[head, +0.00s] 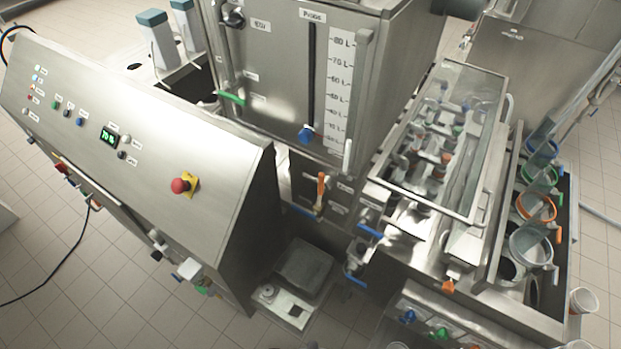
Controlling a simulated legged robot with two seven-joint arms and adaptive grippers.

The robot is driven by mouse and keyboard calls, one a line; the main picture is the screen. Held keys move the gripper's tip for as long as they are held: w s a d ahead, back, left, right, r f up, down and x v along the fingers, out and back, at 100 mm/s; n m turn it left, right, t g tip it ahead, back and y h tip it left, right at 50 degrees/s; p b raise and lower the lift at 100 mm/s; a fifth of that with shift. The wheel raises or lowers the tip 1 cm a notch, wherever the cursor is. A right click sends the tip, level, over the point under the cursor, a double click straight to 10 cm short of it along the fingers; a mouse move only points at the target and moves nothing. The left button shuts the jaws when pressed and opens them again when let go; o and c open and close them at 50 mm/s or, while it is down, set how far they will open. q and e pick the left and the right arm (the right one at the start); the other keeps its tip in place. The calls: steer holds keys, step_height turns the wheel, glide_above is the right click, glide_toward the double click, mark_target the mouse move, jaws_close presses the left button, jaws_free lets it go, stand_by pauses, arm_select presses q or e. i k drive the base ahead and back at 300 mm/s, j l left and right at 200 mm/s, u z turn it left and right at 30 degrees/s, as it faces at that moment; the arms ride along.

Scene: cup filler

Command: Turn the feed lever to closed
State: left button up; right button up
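Several coloured levers show on the machine, and their small labels are too blurred to tell which one is the feed lever. An orange lever (321,187) stands upright on the panel below the steel tank (285,85). A green lever (232,97) sticks out from the tank's left part, roughly level. Two blue levers, an upper one (370,231) and a lower one (356,278), sit at the lower middle, right of the orange lever. Neither of my grippers is in view, and nothing touches these levers.
A sloped control panel (150,150) with a red emergency button (180,185) fills the left. A glass-topped guard (440,140) covers the filling section. A rack of coloured-handled cups (535,207) stands at the right. A small scale (303,265) sits low in the middle. Tiled floor is open at lower left.

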mark_target(322, 189)
steer(key=k+j+u, duration=0.1)
steer(key=k+u, duration=0.15)
steer(key=u, duration=0.15)
steer(key=k+j+u, duration=0.2)
steer(key=u, duration=0.2)
steer(key=k+j+u, duration=0.2)
steer(key=u, duration=0.2)
